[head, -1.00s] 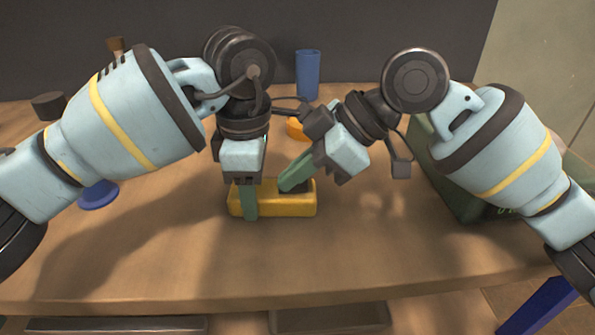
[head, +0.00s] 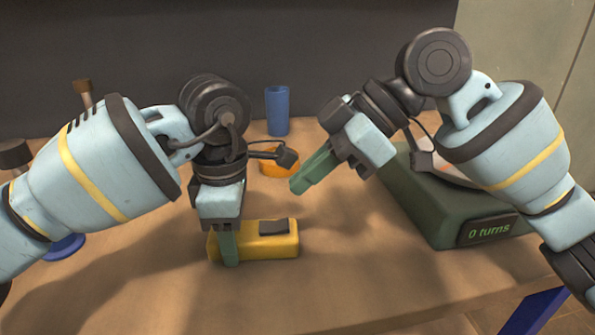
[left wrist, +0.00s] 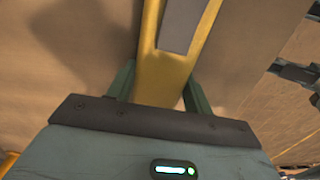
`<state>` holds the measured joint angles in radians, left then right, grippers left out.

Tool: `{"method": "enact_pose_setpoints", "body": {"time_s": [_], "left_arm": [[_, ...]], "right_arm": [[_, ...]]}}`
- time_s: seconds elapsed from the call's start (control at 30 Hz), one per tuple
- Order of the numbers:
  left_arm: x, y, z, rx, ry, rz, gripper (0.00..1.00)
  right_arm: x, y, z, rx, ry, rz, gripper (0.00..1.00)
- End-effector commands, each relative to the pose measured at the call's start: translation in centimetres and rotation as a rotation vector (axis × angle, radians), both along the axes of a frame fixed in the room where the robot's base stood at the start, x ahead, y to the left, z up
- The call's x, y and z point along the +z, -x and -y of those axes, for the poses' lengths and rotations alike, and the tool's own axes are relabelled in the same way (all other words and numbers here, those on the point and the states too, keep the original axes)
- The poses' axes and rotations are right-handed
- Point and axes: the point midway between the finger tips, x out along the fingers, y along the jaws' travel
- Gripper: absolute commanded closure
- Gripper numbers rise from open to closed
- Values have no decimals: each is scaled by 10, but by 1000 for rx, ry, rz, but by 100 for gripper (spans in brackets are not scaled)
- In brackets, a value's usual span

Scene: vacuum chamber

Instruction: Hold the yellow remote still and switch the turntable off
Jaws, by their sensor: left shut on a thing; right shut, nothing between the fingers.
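The yellow remote (head: 262,246) lies on the table in the head view, with a dark grey button or pad (head: 274,227) on its top toward the right. My left gripper (head: 230,250) is shut on the remote's left part. The left wrist view shows the remote (left wrist: 162,78) between its two green fingers. My right gripper (head: 305,184) is shut and empty, raised above and to the right of the remote, apart from it. The turntable (head: 440,212) is a dark green box at the right. Its display reads "0 turns"; my right arm hides part of its top.
A blue cup (head: 277,110) stands at the back, with an orange thing (head: 274,168) in front of it. A blue round base (head: 66,247) sits at the left, partly behind my left arm. The table's front middle is clear.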

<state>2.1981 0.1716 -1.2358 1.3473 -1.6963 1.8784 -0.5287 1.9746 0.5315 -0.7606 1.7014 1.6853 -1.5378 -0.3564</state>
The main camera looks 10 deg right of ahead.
Motion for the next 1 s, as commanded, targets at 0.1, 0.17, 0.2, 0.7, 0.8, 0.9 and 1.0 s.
{"method": "enact_pose_setpoints", "body": {"time_s": [0.1,0.17,0.2,0.7,0.8,0.9,1.0], "left_arm": [[0,-1,-1,3,-1,0,38],[0,-1,-1,3,-1,1,30],[0,-1,-1,4,0,1,24],[22,-1,-1,4,1,4,24],[41,-1,0,4,2,6,24],[62,-1,0,3,3,7,24],[82,-1,0,5,2,5,24]], "right_arm": [[-1,0,0,0,1,-2,100],[-1,0,0,0,2,-2,100],[-1,0,0,0,2,-2,100],[-1,0,0,1,2,-2,100],[-1,0,0,1,2,-2,100],[-1,0,0,1,2,-2,100],[-1,0,0,1,2,-2,100]]}}
